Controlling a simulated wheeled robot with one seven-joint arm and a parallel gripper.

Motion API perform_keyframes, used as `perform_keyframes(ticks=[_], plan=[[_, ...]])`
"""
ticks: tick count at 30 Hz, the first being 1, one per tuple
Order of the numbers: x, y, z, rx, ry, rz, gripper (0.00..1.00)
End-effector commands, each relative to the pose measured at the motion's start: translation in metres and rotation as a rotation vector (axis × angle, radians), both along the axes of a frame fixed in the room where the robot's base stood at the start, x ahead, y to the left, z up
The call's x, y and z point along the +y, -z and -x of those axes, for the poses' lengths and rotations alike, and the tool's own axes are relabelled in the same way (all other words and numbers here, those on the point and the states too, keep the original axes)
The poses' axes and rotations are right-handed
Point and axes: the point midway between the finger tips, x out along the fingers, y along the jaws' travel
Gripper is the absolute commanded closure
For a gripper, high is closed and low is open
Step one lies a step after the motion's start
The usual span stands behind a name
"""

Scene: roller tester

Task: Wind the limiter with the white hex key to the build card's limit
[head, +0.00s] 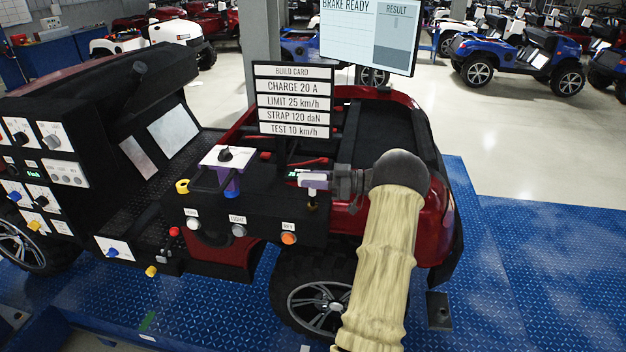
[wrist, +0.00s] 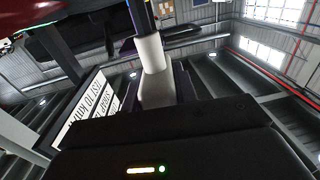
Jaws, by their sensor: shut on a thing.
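My gripper (head: 325,182) reaches in from the right in the head view and is shut on the white hex key (head: 313,180) above the black panel. In the wrist view the white handle of the hex key (wrist: 151,54) shows at the fingers, with a dark shaft beyond it. The limiter is mostly hidden under the gripper. A small green display (head: 292,174) lies left of the key, too small to read. The build card (head: 293,101) reads LIMIT 25 km/h.
A purple-and-white unit with a black knob (head: 226,157) stands left of the gripper. Labelled buttons, one orange (head: 288,238), line the panel's front. A screen (head: 368,35) reading BRAKE READY hangs behind. The red vehicle body (head: 425,200) is close to my arm.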

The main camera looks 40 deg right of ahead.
Motion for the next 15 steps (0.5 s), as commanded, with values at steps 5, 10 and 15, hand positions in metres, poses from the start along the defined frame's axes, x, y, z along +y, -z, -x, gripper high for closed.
perform_keyframes(ticks=[5, 10, 15], plan=[[0.0004, -0.0007, 0.0001, -0.001, 0.038, 0.000, 1.00], [0.0001, -0.0008, 0.0000, -0.002, 0.039, 0.001, 1.00], [0.0001, -0.0026, 0.0000, -0.002, 0.038, 0.001, 1.00]])
